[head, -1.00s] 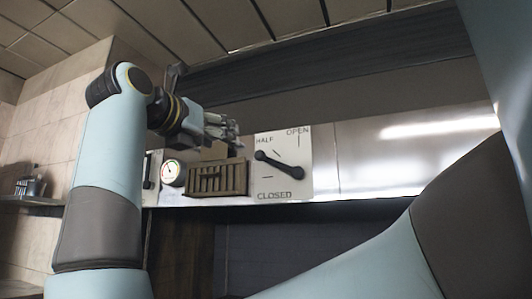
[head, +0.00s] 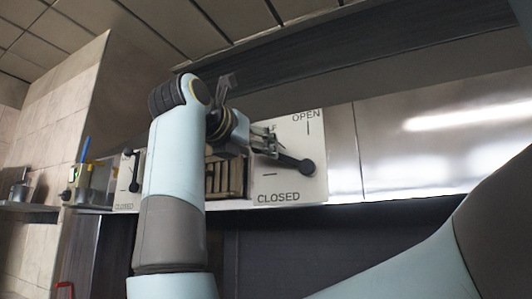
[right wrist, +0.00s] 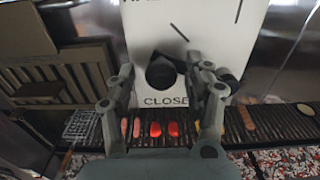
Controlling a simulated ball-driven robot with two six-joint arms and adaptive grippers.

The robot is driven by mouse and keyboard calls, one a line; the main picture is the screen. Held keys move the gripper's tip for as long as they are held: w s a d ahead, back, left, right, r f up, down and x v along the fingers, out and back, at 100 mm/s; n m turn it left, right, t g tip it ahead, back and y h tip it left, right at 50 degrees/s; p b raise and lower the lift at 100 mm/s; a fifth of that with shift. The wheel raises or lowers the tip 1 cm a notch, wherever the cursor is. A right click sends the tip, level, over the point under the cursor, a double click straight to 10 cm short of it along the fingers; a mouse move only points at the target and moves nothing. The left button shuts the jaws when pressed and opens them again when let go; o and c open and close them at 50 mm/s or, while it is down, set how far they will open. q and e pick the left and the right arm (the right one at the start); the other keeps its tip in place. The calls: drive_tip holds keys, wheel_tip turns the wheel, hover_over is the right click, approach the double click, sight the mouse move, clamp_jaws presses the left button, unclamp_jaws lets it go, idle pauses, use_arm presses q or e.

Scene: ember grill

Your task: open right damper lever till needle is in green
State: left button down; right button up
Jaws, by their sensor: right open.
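The right damper lever (head: 292,160) is a black bar on a white plate (head: 318,188) marked OPEN and CLOSED. Its pivot is at the lower right, and the bar slants up and left between the closed mark and the half mark. My right gripper (head: 268,138) is at the handle end and partly covers it. In the right wrist view the round black handle knob (right wrist: 160,72) sits between the open fingers of my right gripper (right wrist: 165,80); I cannot tell whether they touch it. The gauge is hidden behind my arm. My left gripper is out of view.
A slatted vent (head: 226,178) is left of the plate. Another damper lever (head: 134,172) is farther left. Bare metal panel (head: 420,140) extends right.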

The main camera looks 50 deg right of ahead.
drive_tip(key=shift+d+r, duration=0.1)
drive_tip(key=shift+d, duration=0.25)
drive_tip(key=shift+c, duration=0.9)
clamp_jaws()
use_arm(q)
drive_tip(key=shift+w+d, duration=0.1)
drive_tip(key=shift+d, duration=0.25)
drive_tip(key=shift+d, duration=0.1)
